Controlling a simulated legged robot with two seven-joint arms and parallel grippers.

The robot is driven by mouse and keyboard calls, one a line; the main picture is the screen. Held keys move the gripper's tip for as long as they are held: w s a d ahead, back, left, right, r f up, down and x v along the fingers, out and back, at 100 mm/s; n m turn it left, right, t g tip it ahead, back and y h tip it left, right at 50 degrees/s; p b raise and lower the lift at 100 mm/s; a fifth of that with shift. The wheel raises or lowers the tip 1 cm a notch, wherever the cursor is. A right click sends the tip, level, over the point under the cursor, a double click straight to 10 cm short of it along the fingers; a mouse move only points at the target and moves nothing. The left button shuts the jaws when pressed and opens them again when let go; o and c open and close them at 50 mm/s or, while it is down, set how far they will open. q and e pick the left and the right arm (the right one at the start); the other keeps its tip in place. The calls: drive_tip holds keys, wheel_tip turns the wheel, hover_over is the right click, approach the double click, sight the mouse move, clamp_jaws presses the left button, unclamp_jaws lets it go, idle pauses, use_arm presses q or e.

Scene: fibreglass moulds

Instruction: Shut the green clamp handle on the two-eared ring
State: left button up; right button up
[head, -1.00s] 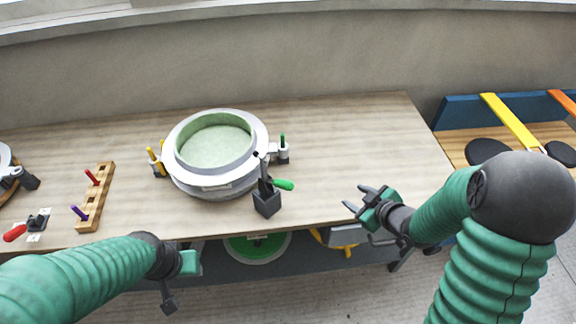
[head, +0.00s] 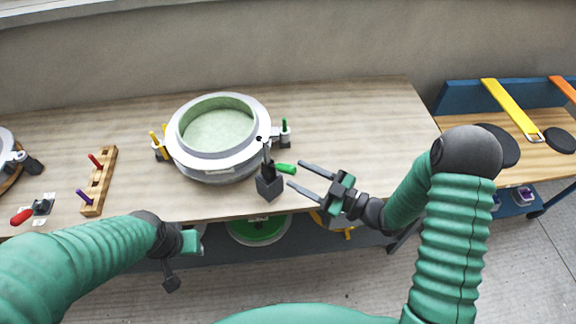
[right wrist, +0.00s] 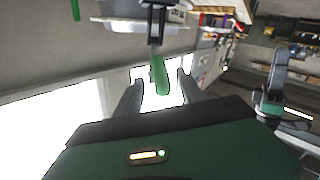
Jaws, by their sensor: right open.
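The two-eared ring (head: 240,152) is a grey ring around a pale green mould, standing on the workbench. The green clamp handle (head: 286,168) sticks out to the right from the clamp on the dark block (head: 269,187) at the ring's front right. My right gripper (head: 297,174) is open just right of the handle, its fingertips pointing at it. In the right wrist view the green handle (right wrist: 159,75) shows between the two spread fingers, not gripped. My left gripper (head: 185,262) is low at the bench's front edge; its fingers are not clear.
A wooden rack (head: 99,182) with red and purple pins stands left of the ring. A red-handled clamp (head: 32,212) lies at far left. A yellow pin and a green pin (head: 285,127) stand at the ring's ears. The bench right of the ring is clear.

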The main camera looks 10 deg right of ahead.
sight(288, 169)
drive_tip(key=x, duration=0.4)
drive_tip(key=shift+w+a, duration=0.15)
drive_tip(key=shift+a, duration=0.15)
drive_tip(key=shift+d, duration=0.15)
drive_tip(key=shift+c, duration=0.6)
clamp_jaws()
idle(0.3)
